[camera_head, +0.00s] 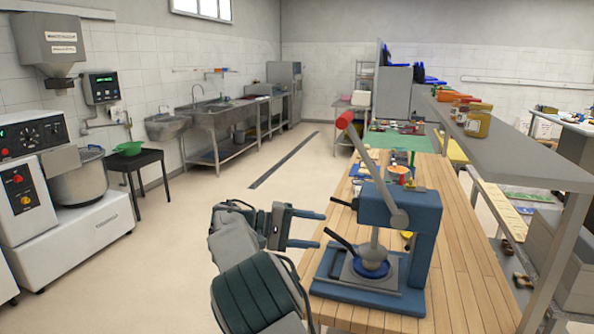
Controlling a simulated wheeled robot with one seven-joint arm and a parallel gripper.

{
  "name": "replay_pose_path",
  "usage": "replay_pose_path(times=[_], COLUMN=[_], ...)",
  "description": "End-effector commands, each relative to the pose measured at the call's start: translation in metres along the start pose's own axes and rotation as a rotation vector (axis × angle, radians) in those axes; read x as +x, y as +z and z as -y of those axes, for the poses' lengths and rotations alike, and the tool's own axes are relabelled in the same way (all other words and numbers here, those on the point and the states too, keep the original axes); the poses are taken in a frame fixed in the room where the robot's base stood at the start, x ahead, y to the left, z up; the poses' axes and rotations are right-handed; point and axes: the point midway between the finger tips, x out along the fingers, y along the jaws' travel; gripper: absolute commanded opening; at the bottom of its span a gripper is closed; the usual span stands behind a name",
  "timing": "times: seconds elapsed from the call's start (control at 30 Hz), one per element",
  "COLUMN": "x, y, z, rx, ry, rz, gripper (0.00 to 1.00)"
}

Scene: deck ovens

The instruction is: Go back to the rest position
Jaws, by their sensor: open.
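My gripper (322,230) is in the lower middle of the head view, at the end of my grey and dark green arm. Its two blue-grey fingers point right and stand apart, with nothing between them. It is just left of a blue lever press (424,235) on the wooden worktable (462,285). The press has a raised grey lever with a red knob, and a round blue piece on its base plate. The fingertips look close to the press; I cannot tell the exact gap.
A grey shelf (520,133) with jars (478,120) overhangs the table's right side. Small items and a green mat (400,141) lie farther back. A mixer (85,180) and a black stool (137,160) stand at the left. The floor (190,250) left of my arm is clear.

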Motion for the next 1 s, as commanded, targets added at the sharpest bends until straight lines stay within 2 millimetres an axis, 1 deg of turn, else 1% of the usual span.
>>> replay_pose_path(times=[0.03, 0.27, 0.37, 0.47, 0.6, 0.67, 0.7, 0.83, 1.0], x=[0.009, 0.041, 0.059, 0.080, 0.108, 0.117, 0.121, 0.131, 0.133], y=[0.003, 0.019, 0.030, 0.046, 0.080, 0.096, 0.107, 0.143, 0.192], z=[-0.002, -0.004, -0.004, -0.004, 0.001, 0.004, 0.007, 0.015, 0.027], rx=[-0.005, -0.037, -0.050, -0.059, -0.064, -0.060, -0.056, -0.031, 0.025], ry=[-0.026, -0.161, -0.240, -0.341, -0.523, -0.600, -0.649, -0.802, -0.979], rz=[0.006, 0.013, 0.018, 0.017, 0.005, -0.005, -0.013, -0.044, -0.095], gripper=[0.57, 0.57, 0.57, 0.57, 0.57, 0.57, 0.57, 0.57, 0.57])
